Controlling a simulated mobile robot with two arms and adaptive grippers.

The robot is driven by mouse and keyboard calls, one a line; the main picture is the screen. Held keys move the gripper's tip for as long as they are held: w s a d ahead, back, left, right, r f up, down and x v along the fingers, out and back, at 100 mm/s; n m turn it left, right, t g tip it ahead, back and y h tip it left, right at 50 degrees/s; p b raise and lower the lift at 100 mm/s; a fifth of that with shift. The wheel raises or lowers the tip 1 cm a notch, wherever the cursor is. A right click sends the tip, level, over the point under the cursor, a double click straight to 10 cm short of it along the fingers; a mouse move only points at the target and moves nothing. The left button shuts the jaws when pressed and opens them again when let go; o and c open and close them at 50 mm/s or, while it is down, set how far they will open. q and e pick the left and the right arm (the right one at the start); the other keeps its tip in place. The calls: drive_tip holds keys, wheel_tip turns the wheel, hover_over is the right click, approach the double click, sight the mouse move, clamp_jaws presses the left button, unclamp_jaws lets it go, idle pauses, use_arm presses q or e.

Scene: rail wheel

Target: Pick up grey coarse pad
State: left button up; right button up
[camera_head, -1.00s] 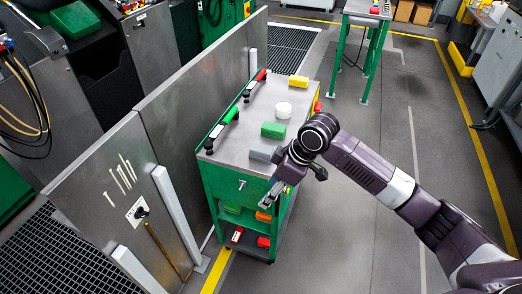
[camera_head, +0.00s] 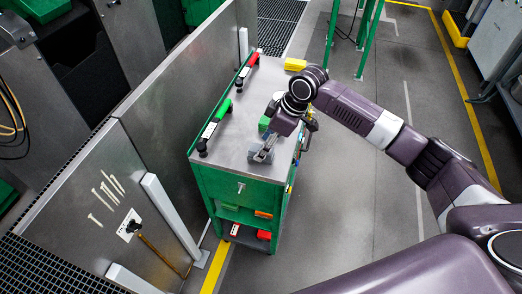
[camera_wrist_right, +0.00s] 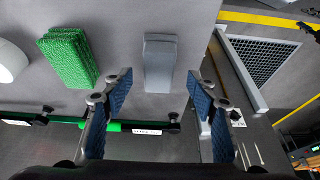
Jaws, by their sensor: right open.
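The grey coarse pad (camera_wrist_right: 160,62) lies on the metal top of the green cart (camera_head: 232,186). In the right wrist view it is a plain grey block just beyond and between my fingertips. My right gripper (camera_wrist_right: 159,80) is open and empty, its blue-lined fingers spread on either side of the pad's near end. In the head view the right gripper (camera_head: 264,148) hangs over the cart top near its front, and it partly hides the pad (camera_head: 256,155). My left gripper is not in view.
A green pad (camera_wrist_right: 68,57) lies beside the grey one, with a white round item (camera_wrist_right: 10,62) farther left. Green-handled (camera_head: 221,111) and red-handled (camera_head: 251,61) tools lie along the cart's left edge. A yellow block (camera_head: 295,64) sits at the back. A metal panel (camera_head: 172,95) stands left of the cart.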

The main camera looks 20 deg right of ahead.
drive_tip(key=x, duration=0.2)
drive_tip(key=shift+w+f, duration=0.1)
drive_tip(key=shift+f, duration=0.3)
drive_tip(key=shift+w+a+f, duration=0.1)
drive_tip(key=shift+f, duration=0.25)
drive_tip(key=shift+c, duration=0.3)
drive_tip(key=c, duration=1.2)
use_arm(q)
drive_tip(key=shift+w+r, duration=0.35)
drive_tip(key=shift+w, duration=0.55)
use_arm(e)
drive_tip(key=shift+r, duration=0.1)
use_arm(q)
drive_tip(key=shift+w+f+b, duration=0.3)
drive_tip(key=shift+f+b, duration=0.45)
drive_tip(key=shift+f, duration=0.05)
use_arm(e)
wheel_tip(320, 180, up, 20)
